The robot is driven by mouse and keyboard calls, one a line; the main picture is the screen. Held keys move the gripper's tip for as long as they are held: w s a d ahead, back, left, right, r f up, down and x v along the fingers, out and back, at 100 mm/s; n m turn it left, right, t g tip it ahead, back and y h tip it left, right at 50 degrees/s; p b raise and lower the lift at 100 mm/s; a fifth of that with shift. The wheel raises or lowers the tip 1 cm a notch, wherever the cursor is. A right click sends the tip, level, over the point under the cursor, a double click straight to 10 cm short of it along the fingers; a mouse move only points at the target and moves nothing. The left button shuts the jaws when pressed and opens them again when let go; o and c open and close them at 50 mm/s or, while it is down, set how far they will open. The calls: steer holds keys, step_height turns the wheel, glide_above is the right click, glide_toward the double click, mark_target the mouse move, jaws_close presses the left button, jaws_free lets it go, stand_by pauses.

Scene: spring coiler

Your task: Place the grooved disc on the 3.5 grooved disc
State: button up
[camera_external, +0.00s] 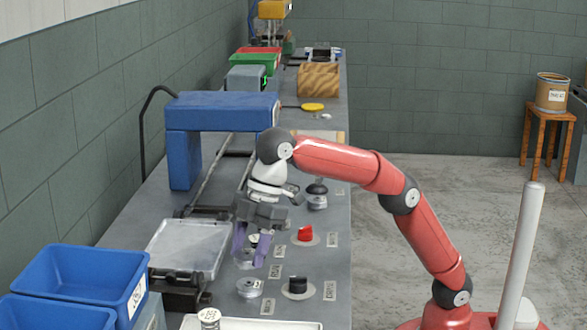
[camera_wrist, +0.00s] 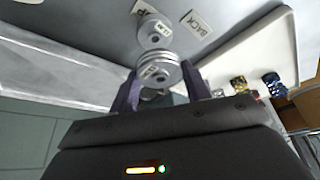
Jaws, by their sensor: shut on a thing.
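My gripper (camera_external: 250,258) has purple fingers pointing down over the bench. In the wrist view my gripper (camera_wrist: 160,92) is shut on a grooved disc (camera_wrist: 158,68), a silvery metal piece with a small white label. Another grooved disc (camera_wrist: 155,30) with a label lies just beyond it in that view; I cannot read whether it is the 3.5 one. In the external view one silvery disc (camera_external: 249,288) stands on the bench in front of the gripper. A further disc (camera_external: 245,261) shows low by the fingers. I cannot tell whether the held disc touches anything.
A red knob (camera_external: 305,233) and a black knob (camera_external: 297,285) stand to the right among white labels. A pale tray (camera_external: 270,324) is at the front, with a labelled cylinder (camera_external: 209,317) near its left end. Blue bins (camera_external: 85,275) are at left; a blue arch (camera_external: 222,107) stands behind.

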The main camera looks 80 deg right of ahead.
mark_target(252, 259)
steer(key=shift+f+b, duration=0.6)
steer(key=shift+f, duration=1.55)
steer(key=shift+f, duration=0.15)
steer(key=o, duration=1.2)
steer(key=shift+c, duration=0.2)
steer(key=shift+r, duration=0.3)
steer(key=p+v, duration=0.1)
steer(key=v, duration=1)
steer(key=shift+d+r, duration=0.25)
